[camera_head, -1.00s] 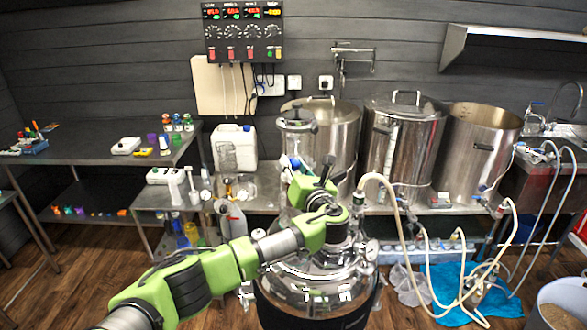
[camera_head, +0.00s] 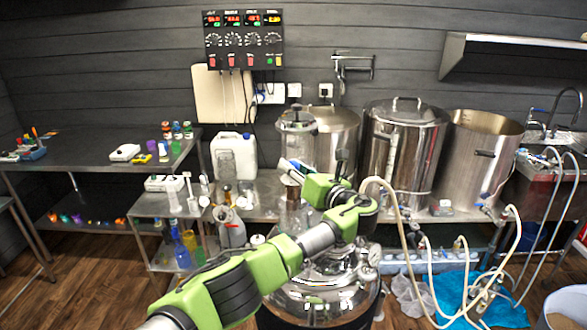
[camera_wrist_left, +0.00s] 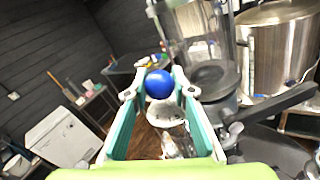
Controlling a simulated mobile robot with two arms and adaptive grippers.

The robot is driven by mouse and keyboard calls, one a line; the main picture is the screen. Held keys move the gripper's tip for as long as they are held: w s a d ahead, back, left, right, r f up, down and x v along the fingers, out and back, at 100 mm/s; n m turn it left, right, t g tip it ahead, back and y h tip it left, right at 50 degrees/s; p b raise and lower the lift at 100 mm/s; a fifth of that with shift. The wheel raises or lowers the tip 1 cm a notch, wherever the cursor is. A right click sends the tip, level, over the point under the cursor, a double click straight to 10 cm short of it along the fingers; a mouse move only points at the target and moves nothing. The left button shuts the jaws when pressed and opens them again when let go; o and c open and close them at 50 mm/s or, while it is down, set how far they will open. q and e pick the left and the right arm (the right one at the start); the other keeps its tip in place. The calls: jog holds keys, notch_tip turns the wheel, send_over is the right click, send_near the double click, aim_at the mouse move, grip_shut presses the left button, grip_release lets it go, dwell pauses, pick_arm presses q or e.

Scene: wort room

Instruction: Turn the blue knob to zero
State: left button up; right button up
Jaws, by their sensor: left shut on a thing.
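A round, glossy blue knob (camera_wrist_left: 159,84) shows in the left wrist view, above a whitish, shiny part. My left gripper (camera_wrist_left: 160,92) has its two teal fingers on either side of it, with the fingertips closed on it. In the head view my left gripper (camera_head: 291,167) is small, above the shiny steel vessel (camera_head: 318,298) and in front of the glass-and-steel cylinder. The knob is too small there to make out clearly, and I see no scale or zero mark. My right gripper is not in view.
Large steel pots (camera_head: 402,150) stand behind on a low bench. A black lidded fitting with a handle (camera_wrist_left: 213,80) is close on the right of the fingers. Pale hoses (camera_head: 440,300) hang at the right. A control panel (camera_head: 243,39) is on the wall.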

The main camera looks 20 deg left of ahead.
pick_arm(q)
jog(key=shift+r, duration=0.25)
jog(key=o, duration=0.9)
jog(key=shift+o, duration=1.1)
jog(key=shift+f, duration=0.1)
jog(key=v, duration=1.2)
